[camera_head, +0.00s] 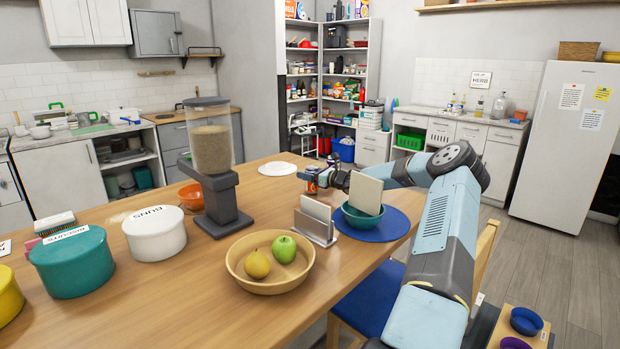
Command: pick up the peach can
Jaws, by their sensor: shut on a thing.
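My gripper (322,180) is at the end of my blue-grey arm, which reaches in from the right over the far right part of the wooden table. It is shut on a small can (311,182) with a reddish label, which I take as the peach can. The can is small in view and its label is unreadable. The fingers and a pale square slab partly block the view around them. I cannot tell whether the can touches the table.
A pale slab stands in a teal bowl (349,217) on a blue mat (397,226). A napkin holder (327,238), fruit bowl (240,277), dispenser (209,152) and white plate (277,169) are on the table (196,306). A blue chair (366,302) is by its right edge.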

